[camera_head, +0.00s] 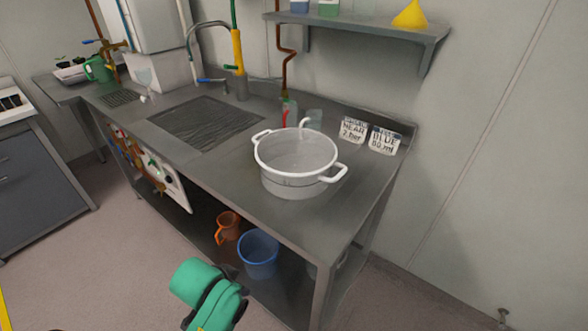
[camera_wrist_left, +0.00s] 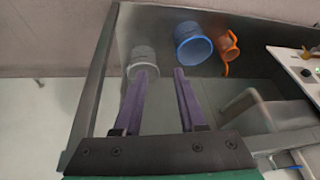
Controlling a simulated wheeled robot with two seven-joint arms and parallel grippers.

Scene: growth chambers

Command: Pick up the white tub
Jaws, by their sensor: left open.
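A pale white-grey tub (camera_wrist_left: 143,56) stands low under the bench in the left wrist view, left of the blue bucket. In the head view a pale thing (camera_head: 315,270) shows there, mostly hidden by the bench leg. A larger white tub with two handles (camera_head: 297,160) stands on the bench top. My left gripper (camera_wrist_left: 161,72) is open and empty, its purple fingers apart. Its left fingertip overlaps the low tub's edge in the picture; I see no contact. In the head view the green left arm is at the bottom, in front of the bench. My right gripper is not in view.
A blue bucket (camera_head: 258,254) and an orange jug (camera_head: 228,227) stand on the lower shelf beside the low tub. The grey bench (camera_head: 240,185) overhangs them, with a leg (camera_head: 323,290) at the corner. Floor in front is clear.

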